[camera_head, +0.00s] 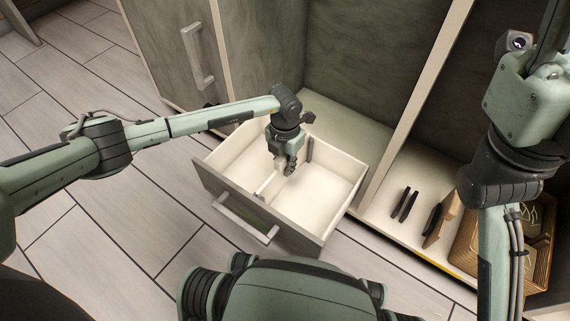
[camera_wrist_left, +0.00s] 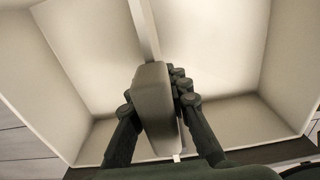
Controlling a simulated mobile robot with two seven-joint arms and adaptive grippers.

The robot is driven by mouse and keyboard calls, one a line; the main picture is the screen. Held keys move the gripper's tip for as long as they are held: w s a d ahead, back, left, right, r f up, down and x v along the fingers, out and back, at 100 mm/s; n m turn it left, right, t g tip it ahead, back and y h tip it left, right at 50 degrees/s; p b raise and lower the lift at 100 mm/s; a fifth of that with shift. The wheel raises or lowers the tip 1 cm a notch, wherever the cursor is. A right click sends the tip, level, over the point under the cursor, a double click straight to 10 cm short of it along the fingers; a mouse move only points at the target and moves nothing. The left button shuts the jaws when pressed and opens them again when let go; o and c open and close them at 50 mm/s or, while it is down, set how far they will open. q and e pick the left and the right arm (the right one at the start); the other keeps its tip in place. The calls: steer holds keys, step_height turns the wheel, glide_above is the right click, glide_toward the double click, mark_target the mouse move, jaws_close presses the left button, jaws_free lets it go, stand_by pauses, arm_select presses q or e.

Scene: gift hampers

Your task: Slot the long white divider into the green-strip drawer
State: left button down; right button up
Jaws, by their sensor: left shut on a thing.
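The open drawer (camera_head: 335,222) has pale inner walls and a grey front with a bar handle (camera_head: 245,219); a dark green strip (camera_head: 262,212) shows behind the handle. My left gripper (camera_head: 285,172) reaches down into the drawer, shut on the long white divider (camera_head: 266,184). In the left wrist view, the divider (camera_wrist_left: 145,35) runs as a thin pale strip across the drawer. A grey block (camera_wrist_left: 152,100) sits between the fingers of my left gripper (camera_wrist_left: 165,115) there and hides part of the divider. I cannot tell whether the divider is fully seated. My right gripper is out of view.
A cabinet with an upright partition (camera_head: 412,110) stands behind the drawer. To the right, dark thin pieces (camera_head: 405,204) and a woven basket (camera_head: 540,235) sit on the cabinet floor. A closed door with a handle (camera_head: 198,55) is at upper left. The tiled floor at left is clear.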

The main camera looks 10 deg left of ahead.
arm_select(q)
steer(key=shift+f, duration=0.55)
steer(key=c, duration=1.3)
jaws_free()
steer(key=shift+c, duration=0.2)
step_height(320, 180, up, 12)
steer(key=shift+s, duration=0.1)
